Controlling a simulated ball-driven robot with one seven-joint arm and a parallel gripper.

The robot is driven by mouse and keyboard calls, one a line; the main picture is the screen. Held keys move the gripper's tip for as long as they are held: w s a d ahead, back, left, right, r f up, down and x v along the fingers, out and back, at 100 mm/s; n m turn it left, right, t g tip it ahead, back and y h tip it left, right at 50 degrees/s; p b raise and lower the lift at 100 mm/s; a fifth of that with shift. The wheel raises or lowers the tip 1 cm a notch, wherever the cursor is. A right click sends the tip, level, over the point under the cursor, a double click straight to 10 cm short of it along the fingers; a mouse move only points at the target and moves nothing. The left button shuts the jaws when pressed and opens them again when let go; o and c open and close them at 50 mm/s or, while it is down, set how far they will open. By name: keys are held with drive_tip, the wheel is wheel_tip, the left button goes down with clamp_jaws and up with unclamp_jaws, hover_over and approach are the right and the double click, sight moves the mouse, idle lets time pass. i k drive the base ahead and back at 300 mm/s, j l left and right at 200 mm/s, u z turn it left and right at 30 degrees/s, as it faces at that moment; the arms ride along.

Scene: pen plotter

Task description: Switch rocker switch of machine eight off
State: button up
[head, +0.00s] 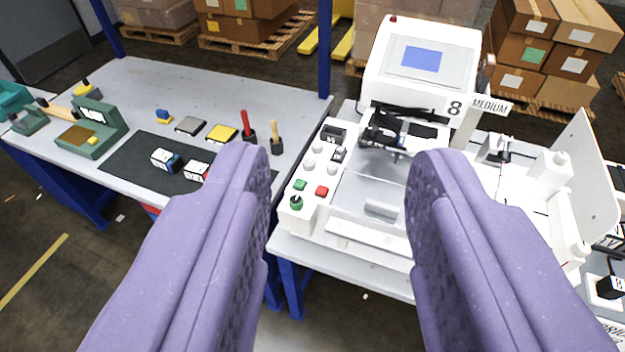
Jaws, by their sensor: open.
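Machine eight (418,75) is a white pen plotter with a blue screen and a black "8", on the right-hand bench. Its white control panel (311,205) runs along its left side, with grey knobs, a green button, a red button and a green-and-black knob. A small black-and-white part that looks like the rocker switch (339,154) sits near the panel's upper end, below a dark rectangular part (333,134). Its on or off position is too small to tell. My gripper (343,160) is open and empty, its two purple fingers spread in front of the machine, apart from the switch.
A "MEDIUM" sign (490,106) stands right of the screen. The left bench (120,85) holds a black mat, small black-and-white blocks, coloured pads, red- and wood-handled tools and a green device (92,128). A blue post (325,50) rises between the benches. Boxes on pallets stand behind.

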sight(339, 154)
drive_tip(key=i+l, duration=0.1)
drive_tip(key=i, duration=1.05)
